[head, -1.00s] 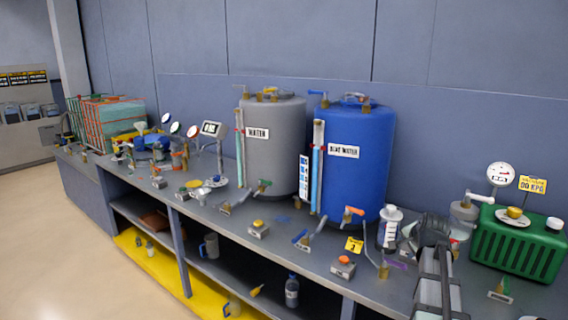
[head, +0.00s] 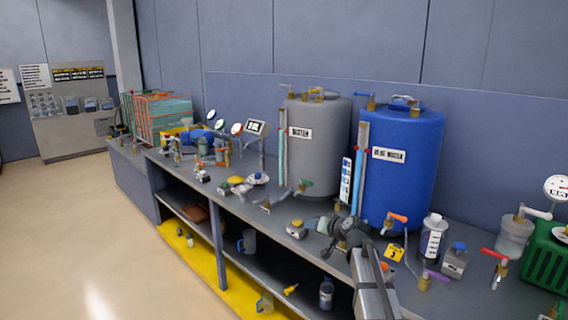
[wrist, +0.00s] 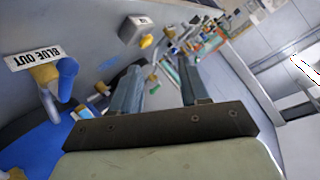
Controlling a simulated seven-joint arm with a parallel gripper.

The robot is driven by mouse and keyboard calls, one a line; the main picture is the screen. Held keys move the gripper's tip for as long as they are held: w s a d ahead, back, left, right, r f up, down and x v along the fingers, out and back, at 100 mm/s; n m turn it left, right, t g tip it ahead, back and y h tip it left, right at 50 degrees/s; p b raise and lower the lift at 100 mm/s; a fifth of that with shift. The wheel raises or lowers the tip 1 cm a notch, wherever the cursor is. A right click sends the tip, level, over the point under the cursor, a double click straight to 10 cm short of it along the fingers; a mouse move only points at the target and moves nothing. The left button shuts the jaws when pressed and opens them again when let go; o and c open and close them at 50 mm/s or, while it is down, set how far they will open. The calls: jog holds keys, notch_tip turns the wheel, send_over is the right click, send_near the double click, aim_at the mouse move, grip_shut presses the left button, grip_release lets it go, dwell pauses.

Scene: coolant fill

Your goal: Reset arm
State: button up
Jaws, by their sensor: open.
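My gripper (head: 328,236) is over the bench in front of the blue tank (head: 402,165), at the end of my arm reaching in from the bottom. In the wrist view its two fingers (wrist: 158,75) stand apart with nothing held between them. The brass and blue tap (wrist: 65,75) by the "BLUE OUT" label (wrist: 33,57) is to the left of the fingers, apart from them.
The grey water tank (head: 316,155) stands left of the blue tank. A white-labelled bottle (head: 433,240), a yellow tag (head: 393,252) and a red-handled valve (head: 495,260) are right of my arm. A green box (head: 550,260) is at the far right. Open floor (head: 90,220) lies left of the bench.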

jog(key=s+f+g+h, duration=0.1)
jog(key=s+f+g, duration=0.2)
jog(key=s+f, duration=0.75)
jog(key=s+f+g+h, duration=0.1)
jog(key=s+f+g, duration=0.3)
jog(key=f, duration=1.1)
jog(key=s+f+g+h, duration=0.1)
jog(key=s+f, duration=0.8)
jog(key=f, duration=0.4)
jog(key=s+d+f+g+h, duration=0.1)
jog(key=s+f, duration=0.4)
jog(key=s, duration=0.7)
jog(key=s+d+f+g+h, duration=0.1)
jog(key=s+d+f+g, duration=0.2)
jog(key=s, duration=1)
jog(key=s+d+f+n+g+h, duration=0.1)
jog(key=s+f+g, duration=0.4)
jog(key=s, duration=0.8)
notch_tip(320, 180, down, 3)
jog(key=shift+s+d+r+g, duration=0.15)
jog(key=shift+s+d+g, duration=0.15)
jog(key=shift+d, duration=0.15)
